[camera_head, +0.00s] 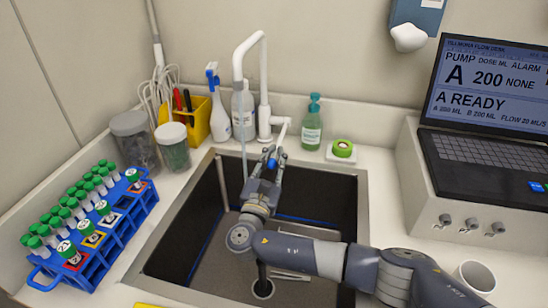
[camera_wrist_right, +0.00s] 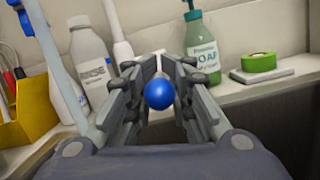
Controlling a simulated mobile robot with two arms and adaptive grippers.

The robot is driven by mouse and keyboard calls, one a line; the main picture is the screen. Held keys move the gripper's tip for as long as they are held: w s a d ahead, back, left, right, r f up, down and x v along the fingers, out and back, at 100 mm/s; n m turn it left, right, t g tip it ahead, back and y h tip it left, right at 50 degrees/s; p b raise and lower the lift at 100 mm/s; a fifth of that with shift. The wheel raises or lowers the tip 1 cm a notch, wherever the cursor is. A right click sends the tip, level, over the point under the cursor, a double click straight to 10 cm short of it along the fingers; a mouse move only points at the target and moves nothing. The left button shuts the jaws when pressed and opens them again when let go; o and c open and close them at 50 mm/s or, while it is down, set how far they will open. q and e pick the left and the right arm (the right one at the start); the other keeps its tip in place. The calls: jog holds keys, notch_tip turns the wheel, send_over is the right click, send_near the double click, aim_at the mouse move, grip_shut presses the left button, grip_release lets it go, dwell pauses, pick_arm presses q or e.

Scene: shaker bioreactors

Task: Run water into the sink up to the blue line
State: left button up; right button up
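The sink (camera_head: 190,215) has dark walls with a blue line (camera_head: 302,219) around them. The white tap (camera_head: 263,85) stands behind it, and a thin stream of water (camera_head: 244,150) falls from its spout into the sink. The tap lever ends in a blue ball knob (camera_head: 271,164), also in the right wrist view (camera_wrist_right: 160,94). My right gripper (camera_head: 268,167) is over the sink with its fingers parted on either side of the knob; no clear grip shows. The grey sink floor and drain (camera_head: 262,289) show; I cannot tell the water level. My left gripper is out of view.
A blue rack (camera_head: 105,262) of green-capped tubes and two jars stand left. Bottles and a yellow holder (camera_head: 198,120) stand behind the sink, with a soap bottle (camera_head: 312,125) and green tape (camera_head: 342,149) right of the tap. A laptop (camera_head: 485,150) and white cup (camera_head: 474,279) are right.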

jog(key=shift+o, duration=0.2)
notch_tip(320, 180, up, 10)
dwell(0.6)
